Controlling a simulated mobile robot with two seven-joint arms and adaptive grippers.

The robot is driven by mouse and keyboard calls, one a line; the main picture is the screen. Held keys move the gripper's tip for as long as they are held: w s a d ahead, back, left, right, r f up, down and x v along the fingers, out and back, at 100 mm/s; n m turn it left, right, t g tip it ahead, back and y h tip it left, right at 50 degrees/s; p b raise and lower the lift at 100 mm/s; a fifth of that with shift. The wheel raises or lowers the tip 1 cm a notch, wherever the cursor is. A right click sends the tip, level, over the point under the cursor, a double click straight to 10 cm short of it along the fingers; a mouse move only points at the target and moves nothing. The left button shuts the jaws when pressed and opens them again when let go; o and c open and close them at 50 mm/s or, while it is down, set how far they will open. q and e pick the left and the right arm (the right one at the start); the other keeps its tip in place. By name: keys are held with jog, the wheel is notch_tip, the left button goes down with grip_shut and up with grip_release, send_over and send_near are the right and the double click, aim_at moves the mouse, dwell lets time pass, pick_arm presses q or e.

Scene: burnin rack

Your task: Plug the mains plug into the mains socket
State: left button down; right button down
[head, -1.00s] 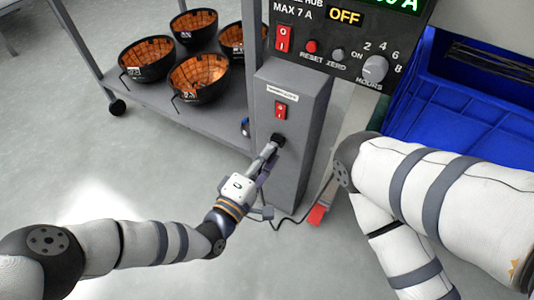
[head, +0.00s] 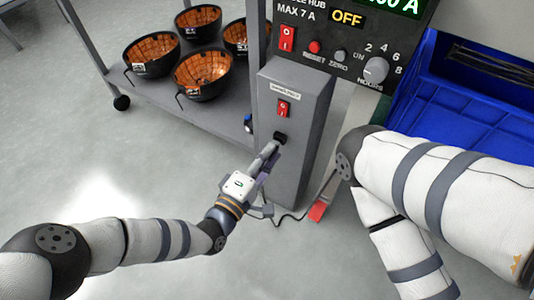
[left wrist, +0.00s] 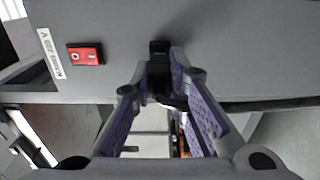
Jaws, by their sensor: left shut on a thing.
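The mains socket (head: 280,137) is a small black block on the front of the grey post, below a red switch. It also shows in the left wrist view (left wrist: 159,47). My left gripper (head: 269,151) is at the socket, slightly below and left of it. Its fingers are shut on the black mains plug (left wrist: 159,80), which shows between the fingertips in the left wrist view. The plug lies in line with the socket there; whether they touch or a small gap remains, I cannot tell. The fingers hide most of the plug in the head view. My right gripper is not in view.
The grey post (head: 310,120) carries the red switch (head: 283,107). A control panel (head: 345,45) reading OFF is above it. A shelf with several black-and-orange bowls (head: 201,74) is behind left. A blue crate (head: 460,110) is at right. A black cable (head: 290,217) lies low near the post.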

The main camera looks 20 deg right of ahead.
pick_arm(q)
jog(key=shift+p, duration=0.4)
dwell(0.5)
jog(key=shift+w+d, duration=0.35)
jog(key=shift+d, duration=0.05)
dwell(0.4)
jog(key=c, duration=1.5)
grip_release()
jog(key=v, duration=1.2)
